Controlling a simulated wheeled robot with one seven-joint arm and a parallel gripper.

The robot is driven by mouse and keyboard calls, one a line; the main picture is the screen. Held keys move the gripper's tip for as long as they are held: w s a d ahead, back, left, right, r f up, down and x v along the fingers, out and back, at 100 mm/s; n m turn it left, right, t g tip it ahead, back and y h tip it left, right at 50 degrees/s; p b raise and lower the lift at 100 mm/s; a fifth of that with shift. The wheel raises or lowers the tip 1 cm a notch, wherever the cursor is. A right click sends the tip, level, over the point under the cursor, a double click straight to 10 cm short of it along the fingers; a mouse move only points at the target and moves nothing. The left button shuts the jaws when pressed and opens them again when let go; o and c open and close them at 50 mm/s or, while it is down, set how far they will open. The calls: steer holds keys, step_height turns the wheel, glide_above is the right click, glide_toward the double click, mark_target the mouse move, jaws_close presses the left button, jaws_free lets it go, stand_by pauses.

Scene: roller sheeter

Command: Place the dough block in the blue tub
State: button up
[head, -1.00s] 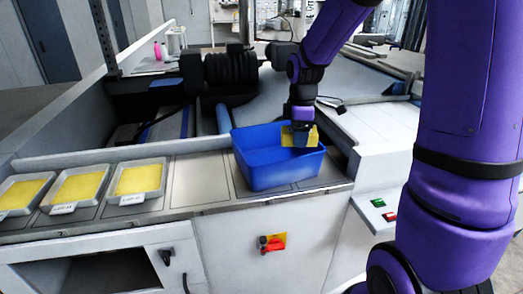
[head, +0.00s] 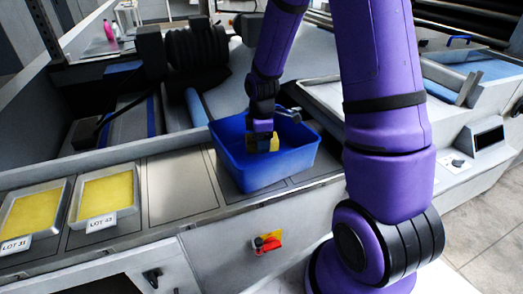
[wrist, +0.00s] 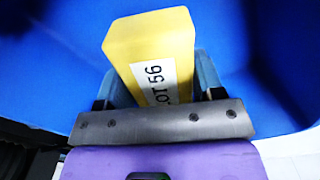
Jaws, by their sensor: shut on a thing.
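The dough block (wrist: 150,45) is yellow with a white label that reads LOT 56 in the wrist view. My gripper (wrist: 160,90) is shut on it, one finger on each side. In the head view my gripper (head: 263,140) points down inside the blue tub (head: 232,172), and a yellow edge of the block shows beside the fingers. The tub's blue walls surround the block in the wrist view. Whether the block touches the tub floor cannot be told.
Metal trays of yellow dough, labelled LOT 31 (head: 34,212) and another lot (head: 106,196), stand on the counter to the left. A bare counter panel (head: 180,187) lies between them and the tub. A red and yellow switch (head: 267,242) is on the front panel. Black rollers (head: 196,55) stand behind.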

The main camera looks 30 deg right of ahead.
mark_target(262, 158)
steer(key=shift+f, duration=2)
steer(key=shift+f, duration=0.15)
steer(key=o, duration=1.1)
step_height(262, 158, up, 12)
steer(key=shift+s+r, duration=0.1)
steer(key=shift+r, duration=0.05)
steer(key=s+a+r+m+t, duration=0.1)
steer(key=s+a+r+m, duration=0.1)
steer(key=s+r+m, duration=0.2)
steer(key=s+a+r+m+t, duration=0.2)
steer(key=s+r+m, duration=0.2)
steer(key=s+r, duration=0.6)
steer(key=s+a+r+m+t, duration=0.2)
steer(key=s+r+m, duration=0.2)
steer(key=s+r, duration=0.3)
steer(key=shift+s+a+m, duration=0.15)
steer(key=shift+s+a, duration=0.05)
steer(key=shift+s, duration=0.35)
steer(key=shift+s+a+m, duration=0.15)
steer(key=shift+s+a, duration=0.05)
steer(key=shift+s, duration=0.3)
